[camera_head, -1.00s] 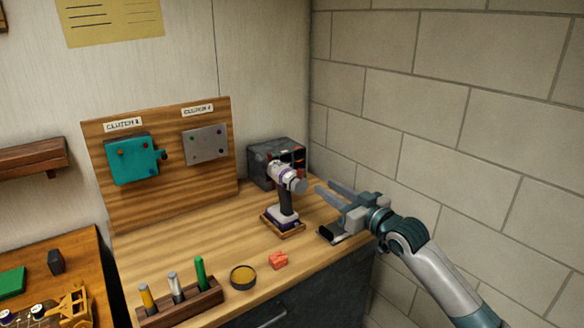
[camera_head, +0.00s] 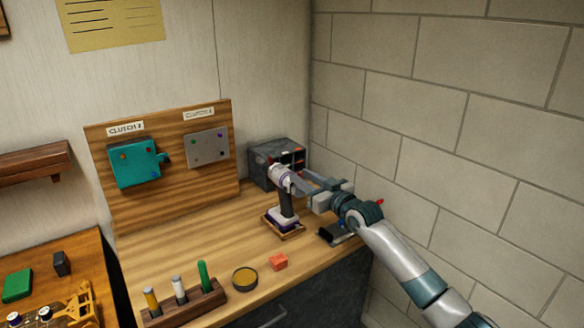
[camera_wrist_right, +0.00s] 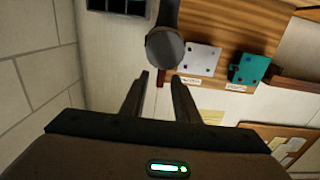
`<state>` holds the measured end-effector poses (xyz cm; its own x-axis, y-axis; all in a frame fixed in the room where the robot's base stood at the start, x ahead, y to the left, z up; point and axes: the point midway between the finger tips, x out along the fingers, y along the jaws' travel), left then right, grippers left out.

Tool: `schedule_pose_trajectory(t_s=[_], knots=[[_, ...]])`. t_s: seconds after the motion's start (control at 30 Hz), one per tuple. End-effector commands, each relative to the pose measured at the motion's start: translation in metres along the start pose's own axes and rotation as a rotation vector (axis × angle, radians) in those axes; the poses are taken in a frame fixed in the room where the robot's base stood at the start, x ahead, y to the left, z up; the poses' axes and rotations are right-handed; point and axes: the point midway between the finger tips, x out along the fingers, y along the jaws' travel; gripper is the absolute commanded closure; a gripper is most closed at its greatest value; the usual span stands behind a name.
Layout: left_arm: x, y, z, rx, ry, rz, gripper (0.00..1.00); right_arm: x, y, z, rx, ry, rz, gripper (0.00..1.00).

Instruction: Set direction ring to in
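A white, purple and black power drill (camera_head: 286,212) stands upright on a small wooden stand on the bench. Its head (camera_head: 280,175) shows a purple band near the front, which may be the direction ring; I cannot tell its setting. My right gripper (camera_head: 305,182) is at the front of the drill's head and partly covers it. In the right wrist view, the drill's rounded grey front end (camera_wrist_right: 165,50) lies just beyond the fingertips. The right gripper's two fingers (camera_wrist_right: 160,78) are spread with a gap between them, and no grip on the drill shows. My left gripper is out of view.
A dark box (camera_head: 268,158) stands behind the drill. A wooden panel (camera_head: 190,190) holds teal and grey plates. A block wall (camera_head: 450,120) is close on the right.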

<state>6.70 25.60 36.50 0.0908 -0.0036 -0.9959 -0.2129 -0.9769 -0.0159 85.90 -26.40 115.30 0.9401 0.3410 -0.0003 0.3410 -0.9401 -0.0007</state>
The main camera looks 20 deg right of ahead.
Motion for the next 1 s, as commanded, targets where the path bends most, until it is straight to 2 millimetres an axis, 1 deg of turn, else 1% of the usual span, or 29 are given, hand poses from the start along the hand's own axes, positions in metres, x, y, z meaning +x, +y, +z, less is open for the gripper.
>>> schedule_pose_trajectory(t_s=[0.03, 0.2, 0.4, 0.6, 0.9, 0.93, 0.97, 1.0], knots=[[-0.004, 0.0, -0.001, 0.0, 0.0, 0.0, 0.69, 0.008, 0.0, -0.002, 0.0, 0.0, 0.0, 0.72], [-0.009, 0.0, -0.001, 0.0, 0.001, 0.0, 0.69, 0.031, 0.0, -0.002, -0.001, -0.001, 0.001, 0.72], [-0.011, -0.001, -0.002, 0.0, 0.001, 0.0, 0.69, 0.05, -0.001, -0.001, 0.0, 0.0, -0.001, 0.72], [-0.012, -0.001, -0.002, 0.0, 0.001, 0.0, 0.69, 0.059, 0.0, -0.001, -0.001, 0.0, 0.0, 0.72], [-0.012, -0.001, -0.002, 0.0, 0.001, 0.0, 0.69, 0.059, 0.0, 0.0, 0.0, 0.0, 0.0, 0.72], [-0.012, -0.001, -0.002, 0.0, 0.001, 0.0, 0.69, 0.059, 0.0, 0.0, 0.0, 0.0, 0.0, 0.74], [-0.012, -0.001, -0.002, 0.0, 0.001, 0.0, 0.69, 0.059, 0.0, 0.0, 0.0, 0.0, 0.0, 0.81], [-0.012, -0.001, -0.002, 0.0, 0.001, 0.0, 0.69, 0.059, 0.0, 0.0, 0.0, 0.0, 0.0, 0.91]])
